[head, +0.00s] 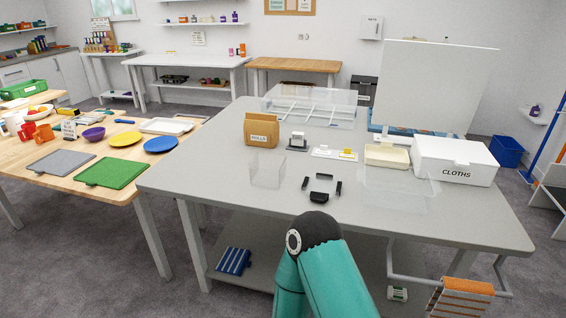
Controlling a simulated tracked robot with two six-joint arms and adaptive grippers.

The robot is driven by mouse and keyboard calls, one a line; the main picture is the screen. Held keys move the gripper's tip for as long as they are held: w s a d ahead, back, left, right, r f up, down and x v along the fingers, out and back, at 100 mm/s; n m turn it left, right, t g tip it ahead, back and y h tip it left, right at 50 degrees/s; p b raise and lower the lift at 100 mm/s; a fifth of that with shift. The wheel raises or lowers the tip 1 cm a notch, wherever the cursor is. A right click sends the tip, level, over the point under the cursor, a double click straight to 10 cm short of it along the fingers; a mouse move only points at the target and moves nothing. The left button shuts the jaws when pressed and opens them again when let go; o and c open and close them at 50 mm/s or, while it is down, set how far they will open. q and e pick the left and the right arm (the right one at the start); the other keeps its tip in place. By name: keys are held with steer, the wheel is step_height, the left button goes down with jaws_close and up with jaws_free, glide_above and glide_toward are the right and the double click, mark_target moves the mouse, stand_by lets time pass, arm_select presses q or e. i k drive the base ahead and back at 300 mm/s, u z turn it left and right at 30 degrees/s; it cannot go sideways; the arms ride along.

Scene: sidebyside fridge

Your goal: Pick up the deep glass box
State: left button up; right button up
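A clear, open-topped, fairly tall box (267,173) stands on the grey table (225,198), left of centre; it looks like the deep glass box. To its right is a small clear piece with black clips on its sides (319,197); I cannot tell whether it is a lid or a low box. A wider, lower clear box (400,195) stands further right. One of my teal arms rises at the bottom centre, its dark joint in front of the table's near edge. I cannot see either gripper. Nothing visible touches the tall clear box.
Behind stand a brown paper box (261,131), a large clear divided tray (312,108), a cream tub (387,155) and a white box marked CLOTHS (455,161). A wooden table (52,175) with plates and boards is at left. The grey table's front left is clear.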

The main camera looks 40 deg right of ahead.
mark_target(267, 171)
steer(key=z, duration=0.3)
steer(key=i, duration=1)
steer(key=z, duration=0.35)
steer(key=k, duration=0.9)
steer(key=z, duration=0.15)
steer(key=i, duration=0.9)
steer(key=u, duration=0.05)
